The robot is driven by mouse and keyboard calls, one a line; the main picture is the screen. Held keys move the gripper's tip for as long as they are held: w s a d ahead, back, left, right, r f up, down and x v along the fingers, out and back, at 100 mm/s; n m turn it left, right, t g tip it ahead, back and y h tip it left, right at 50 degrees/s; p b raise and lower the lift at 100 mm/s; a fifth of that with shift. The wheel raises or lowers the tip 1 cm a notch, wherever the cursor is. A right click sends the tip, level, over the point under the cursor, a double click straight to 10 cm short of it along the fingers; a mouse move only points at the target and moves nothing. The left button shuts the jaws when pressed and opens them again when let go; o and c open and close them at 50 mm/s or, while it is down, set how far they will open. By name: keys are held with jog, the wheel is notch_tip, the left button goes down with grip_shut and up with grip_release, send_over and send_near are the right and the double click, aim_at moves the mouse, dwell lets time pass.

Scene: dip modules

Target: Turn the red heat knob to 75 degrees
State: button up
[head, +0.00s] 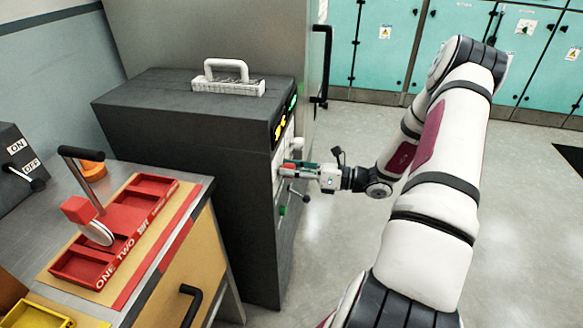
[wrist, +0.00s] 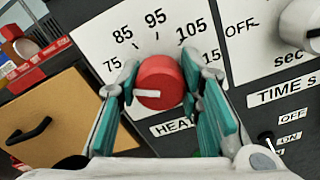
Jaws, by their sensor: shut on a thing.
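In the wrist view the red heat knob (wrist: 162,77) sits on a white panel (wrist: 85,38) with a printed scale running from 75 at the left, over 85, 95 and 105, to a partly covered number at the right. A white mark on the knob's face points left, close to the 75 side and a little below that number. My gripper (wrist: 160,88) has its teal-padded fingers on the knob's left and right sides and is shut on it. In the head view my gripper (head: 298,171) reaches the front of the dark cabinet (head: 200,115); the knob is not clear there.
Another knob (wrist: 302,25) marked OFF and sec is at the right of the panel, with a small switch (wrist: 267,138) below it. A counter with a red tray (head: 130,225) stands left of the cabinet.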

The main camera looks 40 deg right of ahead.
dwell(0.4)
jog(key=o, duration=1.2)
jog(key=v, duration=1.2)
